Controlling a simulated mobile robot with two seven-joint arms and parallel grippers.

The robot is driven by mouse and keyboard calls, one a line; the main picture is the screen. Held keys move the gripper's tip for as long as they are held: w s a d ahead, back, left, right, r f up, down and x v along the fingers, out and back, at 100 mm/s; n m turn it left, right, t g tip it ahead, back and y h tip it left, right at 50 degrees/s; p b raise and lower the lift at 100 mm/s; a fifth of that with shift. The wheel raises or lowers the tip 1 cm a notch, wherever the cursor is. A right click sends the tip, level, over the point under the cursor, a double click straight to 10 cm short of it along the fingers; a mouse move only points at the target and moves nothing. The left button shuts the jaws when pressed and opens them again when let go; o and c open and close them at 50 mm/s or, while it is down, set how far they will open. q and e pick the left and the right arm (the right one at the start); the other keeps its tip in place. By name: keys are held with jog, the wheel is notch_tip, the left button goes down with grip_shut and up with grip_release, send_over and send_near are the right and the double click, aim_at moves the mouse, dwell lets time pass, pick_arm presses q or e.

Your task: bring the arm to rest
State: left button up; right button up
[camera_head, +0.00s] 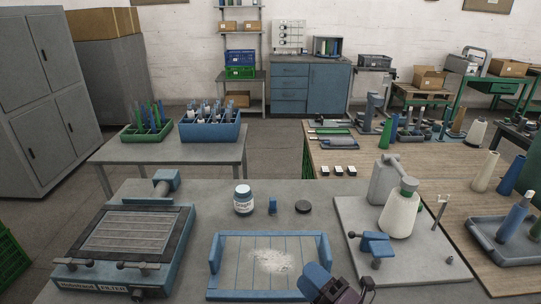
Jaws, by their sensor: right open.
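My right gripper (343,292) shows at the bottom edge, right of centre. It is open, and I see nothing between its fingers. It is over the near edge of the grey table (190,192), by the right front corner of a blue-sided tray (228,284). White powder (272,261) lies on the tray's floor. Most of my right arm is out of the picture. My left gripper is not in view.
A filter box (135,232) stands at left, with a jar (243,204) and a black lid (303,207) behind the tray. The winder's base plate (420,268) bears a white cone (400,215) at right. Bare tabletop lies between tray and plate.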

jog(key=s+d+f+m+g+h, duration=0.1)
jog(key=s+d+f+m+h, duration=0.5)
jog(key=d+f+m, duration=0.3)
jog(key=s+d+f+m+g+h, duration=0.2)
jog(key=s+d+f+m+h, duration=0.4)
jog(key=m, duration=1)
jog(key=d+f+h, duration=0.1)
jog(key=d+f, duration=0.2)
jog(key=d, duration=0.1)
jog(key=shift+s+d+f+m+h, duration=0.3)
jog(key=shift+f+h, duration=0.05)
jog(key=shift+h, duration=0.05)
